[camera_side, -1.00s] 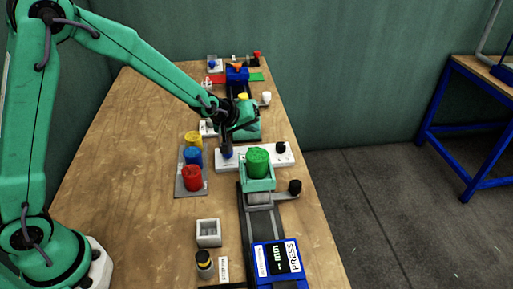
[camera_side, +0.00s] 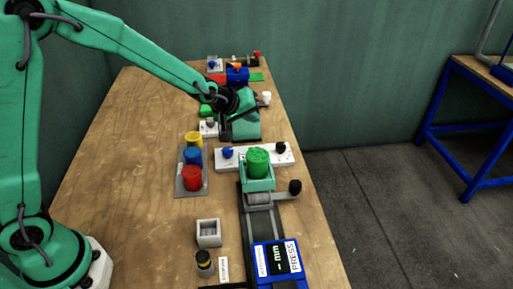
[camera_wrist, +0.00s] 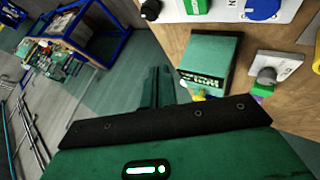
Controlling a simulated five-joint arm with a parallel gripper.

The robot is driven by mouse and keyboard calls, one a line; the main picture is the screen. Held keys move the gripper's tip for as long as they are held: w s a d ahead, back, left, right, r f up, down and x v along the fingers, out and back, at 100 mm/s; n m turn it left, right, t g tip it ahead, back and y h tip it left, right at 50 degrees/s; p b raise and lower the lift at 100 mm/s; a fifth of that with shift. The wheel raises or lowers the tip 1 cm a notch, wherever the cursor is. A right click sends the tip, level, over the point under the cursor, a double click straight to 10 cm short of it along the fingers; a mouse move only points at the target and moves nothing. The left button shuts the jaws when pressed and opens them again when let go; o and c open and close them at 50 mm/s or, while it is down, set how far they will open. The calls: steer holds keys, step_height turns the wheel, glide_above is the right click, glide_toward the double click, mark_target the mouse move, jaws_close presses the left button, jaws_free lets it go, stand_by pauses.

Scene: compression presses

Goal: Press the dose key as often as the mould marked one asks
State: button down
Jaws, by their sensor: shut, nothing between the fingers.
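My gripper (camera_side: 224,134) is shut and empty, above the far part of the bench beside a teal box (camera_side: 247,122). In the wrist view its fingers (camera_wrist: 158,84) are together. A white panel (camera_side: 250,158) nearer the camera carries a blue knob (camera_side: 228,152) and a black knob (camera_side: 281,147). My gripper is apart from both. A grey button on a white plate (camera_side: 209,127) is left of my gripper; it also shows in the wrist view (camera_wrist: 267,76). Which of these is the dose key, and which mould is marked one, I cannot read.
A green cylinder (camera_side: 258,162) stands in a teal holder beside the panel. Yellow, blue and red (camera_side: 193,178) cylinders stand on a grey tray (camera_side: 187,192). A blue press box (camera_side: 274,258) with a display and a grey square cup (camera_side: 208,233) are nearer. The bench's left side is clear.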

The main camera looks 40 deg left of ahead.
steer(key=shift+f, duration=4.25)
steer(key=shift+a+f, duration=0.1)
steer(key=shift+f, duration=0.9)
steer(key=shift+r, duration=1)
steer(key=shift+r, duration=0.1)
steer(key=shift+r, duration=2.4)
